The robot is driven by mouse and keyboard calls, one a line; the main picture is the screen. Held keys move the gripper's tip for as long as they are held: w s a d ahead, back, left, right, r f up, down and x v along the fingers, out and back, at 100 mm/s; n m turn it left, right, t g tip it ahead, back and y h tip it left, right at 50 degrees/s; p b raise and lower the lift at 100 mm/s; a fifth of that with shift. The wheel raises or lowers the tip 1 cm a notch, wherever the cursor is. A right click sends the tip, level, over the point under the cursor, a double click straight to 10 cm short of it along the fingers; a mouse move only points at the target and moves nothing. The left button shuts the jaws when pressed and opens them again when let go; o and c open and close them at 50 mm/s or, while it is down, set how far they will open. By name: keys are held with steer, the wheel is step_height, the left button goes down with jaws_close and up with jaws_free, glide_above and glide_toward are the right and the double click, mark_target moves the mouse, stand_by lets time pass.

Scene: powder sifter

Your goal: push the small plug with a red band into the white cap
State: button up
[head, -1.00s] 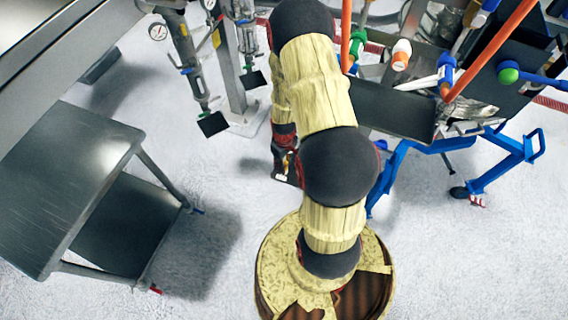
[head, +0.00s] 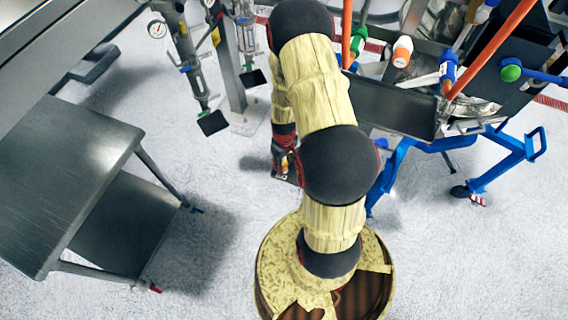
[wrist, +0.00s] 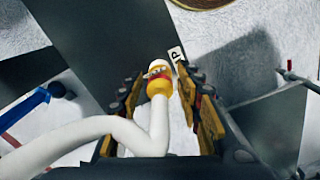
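A small banded piece (wrist: 158,82), yellow with a red band and a whitish tip, shows in the wrist view at the end of a curved white tube. It lies between the two yellow-padded fingers of my gripper (wrist: 161,82), close to the right finger. Whether the fingers press on it is unclear. In the head view my gripper (head: 285,160) hangs above the floor, partly hidden by my arm. A white fitting with an orange band (head: 402,50) stands on the equipment at upper right; I cannot tell if it is the white cap.
A grey metal table (head: 75,170) stands at left. A blue-legged frame (head: 400,165) with a dark tray (head: 390,108) and pipes stands at right. Metal stands with gauges (head: 157,29) are at upper left. Floor between the table and my base is clear.

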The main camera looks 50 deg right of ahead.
steer(key=shift+o, duration=0.9)
step_height(320, 180, up, 12)
stand_by(0.3)
